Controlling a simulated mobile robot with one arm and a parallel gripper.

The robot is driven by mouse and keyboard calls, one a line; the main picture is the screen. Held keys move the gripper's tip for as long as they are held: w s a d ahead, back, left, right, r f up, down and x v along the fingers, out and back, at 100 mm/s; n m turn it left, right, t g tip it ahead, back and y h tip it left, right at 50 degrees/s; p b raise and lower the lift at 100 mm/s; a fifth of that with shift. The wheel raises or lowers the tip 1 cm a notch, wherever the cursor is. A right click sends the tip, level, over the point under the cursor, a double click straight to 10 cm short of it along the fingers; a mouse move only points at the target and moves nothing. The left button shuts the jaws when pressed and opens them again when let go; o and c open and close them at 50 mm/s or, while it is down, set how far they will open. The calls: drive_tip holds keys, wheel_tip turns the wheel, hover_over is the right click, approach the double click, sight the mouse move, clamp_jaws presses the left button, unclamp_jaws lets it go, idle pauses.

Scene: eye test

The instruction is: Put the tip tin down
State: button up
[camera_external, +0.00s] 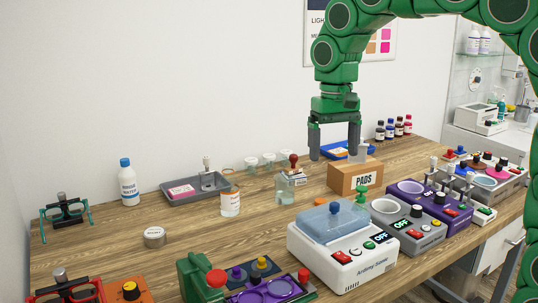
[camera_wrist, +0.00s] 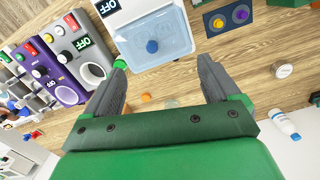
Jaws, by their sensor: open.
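My gripper (camera_external: 335,152) hangs pointing down above the back of the table, near the PADS box. Its two fingers are apart with nothing held between them; they also show spread in the wrist view (camera_wrist: 162,65). A small round tin with a pale labelled lid (camera_external: 154,237) stands on the left part of the table, well apart from my gripper. It appears at the right in the wrist view (camera_wrist: 282,70). Its label is too small to read, so I cannot tell whether it is the tip tin.
A cardboard PADS box (camera_external: 355,177) stands below my gripper. A blue-lidded white device (camera_external: 343,246) and a purple device (camera_external: 436,205) fill the front and right. A grey tray (camera_external: 209,186) and a white bottle (camera_external: 128,184) stand left. Bare wood lies around the tin.

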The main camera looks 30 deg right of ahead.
drive_tip(key=s+d+f, duration=0.2)
drive_tip(key=s+d, duration=0.1)
drive_tip(key=s, duration=0.7)
drive_tip(key=s+d+f+n, duration=0.1)
drive_tip(key=s+d+f, duration=0.2)
drive_tip(key=s, duration=0.7)
drive_tip(key=s+d+f+n+g, duration=0.1)
drive_tip(key=s+d+f, duration=0.2)
drive_tip(key=s, duration=0.7)
drive_tip(key=shift+s+d, duration=0.2)
drive_tip(key=shift+d, duration=0.4)
